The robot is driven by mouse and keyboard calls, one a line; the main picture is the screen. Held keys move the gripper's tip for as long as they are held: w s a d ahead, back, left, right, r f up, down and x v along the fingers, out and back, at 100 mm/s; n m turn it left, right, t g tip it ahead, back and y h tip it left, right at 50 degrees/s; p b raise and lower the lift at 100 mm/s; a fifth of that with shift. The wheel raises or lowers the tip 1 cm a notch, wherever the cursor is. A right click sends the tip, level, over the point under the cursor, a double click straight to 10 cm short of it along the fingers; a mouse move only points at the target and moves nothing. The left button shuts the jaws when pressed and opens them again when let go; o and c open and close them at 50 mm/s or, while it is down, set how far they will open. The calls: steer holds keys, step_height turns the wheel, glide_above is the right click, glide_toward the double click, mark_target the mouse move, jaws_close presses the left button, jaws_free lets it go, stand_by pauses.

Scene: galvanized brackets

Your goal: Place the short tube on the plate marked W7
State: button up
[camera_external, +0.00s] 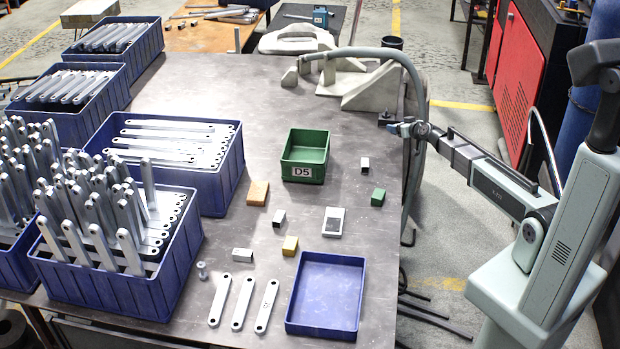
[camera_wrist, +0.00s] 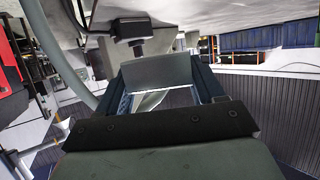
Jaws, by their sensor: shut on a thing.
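My gripper (camera_external: 398,128) is over the far right edge of the table, well away from the flat bars. In the wrist view my gripper (camera_wrist: 161,88) is shut on a grey metal piece (camera_wrist: 157,71), which looks like a short tube. Other short tubes lie on the table: one (camera_external: 279,218) in the middle, one (camera_external: 242,254) nearer the front, one (camera_external: 365,164) near the right edge. Three flat galvanized plates (camera_external: 220,300) (camera_external: 243,304) (camera_external: 267,306) lie side by side at the front. The rightmost bears a small dark mark; I cannot read W7 on any.
Blue crates (camera_external: 120,293) of bars fill the left. Grey castings (camera_external: 370,88) stand at the back.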

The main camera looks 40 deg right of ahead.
mark_target(377, 151)
steer(key=shift+w+a+f+n+y, duration=0.3)
steer(key=shift+w+a+f+y, duration=0.1)
steer(key=shift+f, duration=0.15)
steer(key=w+a+n+y, duration=0.1)
steer(key=y, duration=0.1)
steer(key=w+a+n+y, duration=0.1)
steer(key=a+n, duration=0.1)
steer(key=shift+w+a+r+y, duration=0.1)
steer(key=shift+r+y, duration=0.1)
steer(key=shift+y, duration=0.2)
steer(key=shift+s+a+r+n+g+y, duration=0.1)
steer(key=shift+a+r+n+g+y, duration=0.55)
steer(key=shift+n+y, duration=0.45)
steer(key=shift+s+a+r+n+g+y, duration=0.1)
steer(key=shift+a+r+n+g+y, duration=0.4)
steer(key=shift+a+n+y, duration=0.5)
steer(key=shift+a+r+n+g+y, duration=0.55)
steer(key=shift+a+n+y, duration=0.1)
steer(key=shift+n+y, duration=0.5)
steer(key=shift+f, duration=0.1)
steer(key=shift+f, duration=4.75)
steer(key=shift+f, duration=0.1)
